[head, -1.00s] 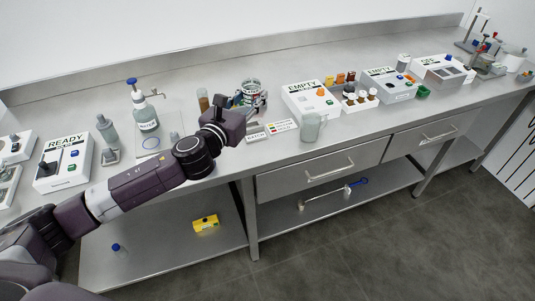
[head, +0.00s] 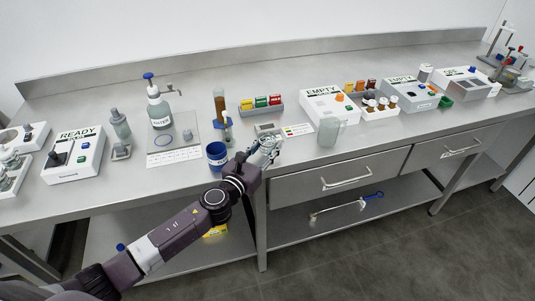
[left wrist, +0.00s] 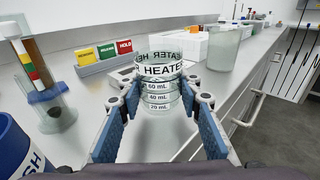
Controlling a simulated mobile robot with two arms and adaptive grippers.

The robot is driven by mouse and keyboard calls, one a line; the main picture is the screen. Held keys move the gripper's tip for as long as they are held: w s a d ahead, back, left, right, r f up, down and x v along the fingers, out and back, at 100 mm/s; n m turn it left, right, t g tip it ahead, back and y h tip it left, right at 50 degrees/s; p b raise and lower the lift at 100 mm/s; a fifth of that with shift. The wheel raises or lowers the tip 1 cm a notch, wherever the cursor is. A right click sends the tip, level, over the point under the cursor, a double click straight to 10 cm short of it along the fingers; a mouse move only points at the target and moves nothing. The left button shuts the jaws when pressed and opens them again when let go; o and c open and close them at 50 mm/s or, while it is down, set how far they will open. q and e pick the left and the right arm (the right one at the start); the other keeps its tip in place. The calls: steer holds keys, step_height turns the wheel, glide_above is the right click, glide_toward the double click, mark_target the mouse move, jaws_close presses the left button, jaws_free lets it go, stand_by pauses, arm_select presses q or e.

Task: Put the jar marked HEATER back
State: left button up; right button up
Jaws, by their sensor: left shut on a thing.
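The clear jar marked HEATER (left wrist: 162,88), with a white lettered band and mL marks, is between the blue-padded fingers of my left gripper (left wrist: 160,110). The gripper is shut on it, and the jar looks upright. In the head view my left gripper (head: 264,152) is near the bench's front edge, with the jar partly hidden by the fingers. Whether the jar touches the bench is unclear. A flat plate with a blue ring (head: 188,137) lies before the WATER bottle (head: 159,113). My right gripper is not in view.
A blue cup (head: 217,155) stands just left of the gripper. Behind are a tube stand (head: 221,118) and a coloured card rack (head: 261,105). A clear beaker (head: 330,131) and EMPTY box (head: 331,106) stand right. A READY box (head: 74,154) is far left.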

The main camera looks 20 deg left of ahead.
arm_select(q)
steer(key=shift+f, duration=0.8)
steer(key=shift+f+b, duration=0.15)
steer(key=shift+b, duration=0.15)
steer(key=o, duration=1.3)
